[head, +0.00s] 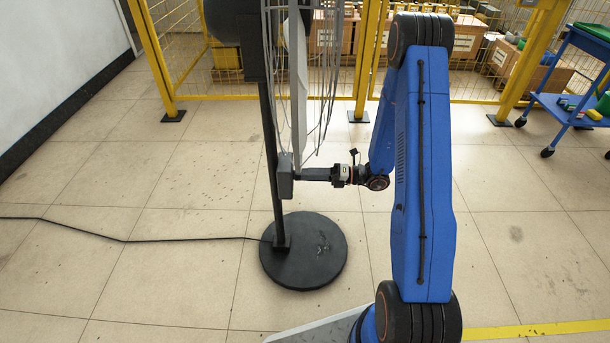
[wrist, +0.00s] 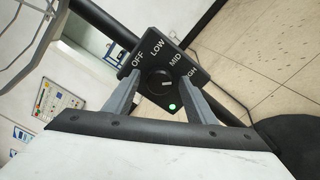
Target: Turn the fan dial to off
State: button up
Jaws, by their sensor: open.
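The fan's dark control box (head: 285,176) sits on its black pole in the head view. In the wrist view the round black fan dial (wrist: 157,79) is on the box face, below the white labels OFF, LOW, MID and HIGH. A small pale mark shows on the dial; which label it points to is hard to tell. A green light (wrist: 172,107) is lit beside the dial. My gripper (wrist: 160,80) is open, with one finger on each side of the dial. It also shows at the box in the head view (head: 301,174); whether the fingers touch the dial is unclear.
The fan's wire cage (head: 328,75) hangs just above my wrist. Its round black base (head: 303,250) stands on the floor, with a cable (head: 185,240) running left. Yellow fencing (head: 270,98) and a blue cart (head: 570,105) are behind. Floor around the base is clear.

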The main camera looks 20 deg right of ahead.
jog(key=shift+c, duration=0.3)
jog(key=c, duration=1)
jog(key=n, duration=2.6)
jog(key=shift+s+n, duration=0.15)
jog(key=shift+n, duration=0.45)
